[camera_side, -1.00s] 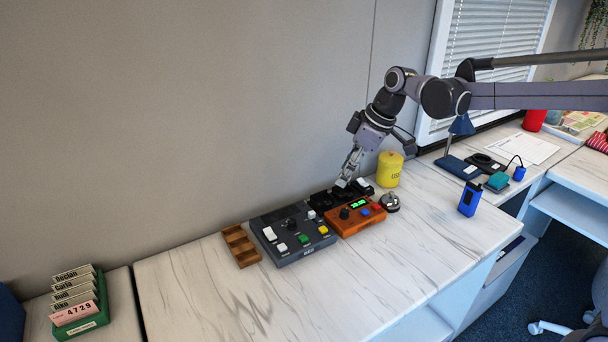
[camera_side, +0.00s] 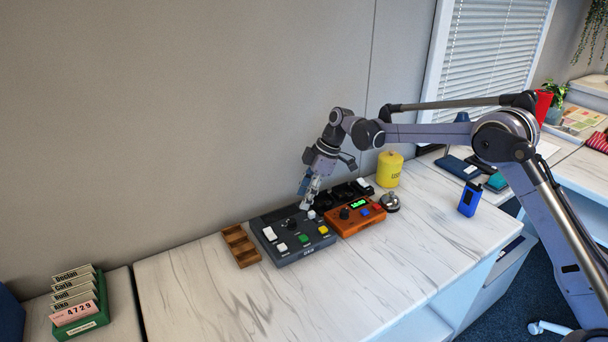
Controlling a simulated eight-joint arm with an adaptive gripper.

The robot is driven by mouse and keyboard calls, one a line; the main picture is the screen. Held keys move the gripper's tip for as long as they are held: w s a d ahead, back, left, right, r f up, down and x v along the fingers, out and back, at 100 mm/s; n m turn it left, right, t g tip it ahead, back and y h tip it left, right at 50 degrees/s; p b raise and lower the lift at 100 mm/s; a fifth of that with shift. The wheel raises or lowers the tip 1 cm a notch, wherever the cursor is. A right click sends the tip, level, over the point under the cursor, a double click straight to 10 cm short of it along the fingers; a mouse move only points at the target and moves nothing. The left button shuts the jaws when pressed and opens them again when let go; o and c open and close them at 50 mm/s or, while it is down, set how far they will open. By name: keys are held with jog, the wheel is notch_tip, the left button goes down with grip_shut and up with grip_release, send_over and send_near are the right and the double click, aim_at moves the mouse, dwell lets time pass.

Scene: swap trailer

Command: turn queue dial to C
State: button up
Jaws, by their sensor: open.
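A dark grey control box (camera_side: 297,253) lies on the counter with a black dial (camera_side: 291,224), a white rocker, and green, yellow and white buttons. I take its black dial for the queue dial; its letters are too small to read. An orange box (camera_side: 345,228) beside it on the right has a green display and its own black knob (camera_side: 344,213). My gripper (camera_side: 304,206) is open and points down just above the back of the grey box, close to the dial on its right side. I cannot tell whether it touches anything.
A black device (camera_side: 325,201) stands behind the orange box. A bell (camera_side: 390,203), a yellow canister (camera_side: 389,170) and a blue radio (camera_side: 470,199) stand to the right. A wooden tray (camera_side: 241,246) is left of the grey box. The front counter is clear.

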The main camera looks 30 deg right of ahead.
aim_at(292, 220)
jog(key=x, duration=0.8)
jog(key=shift+a+f, duration=0.2)
jog(key=shift+f, duration=0.05)
grip_shut()
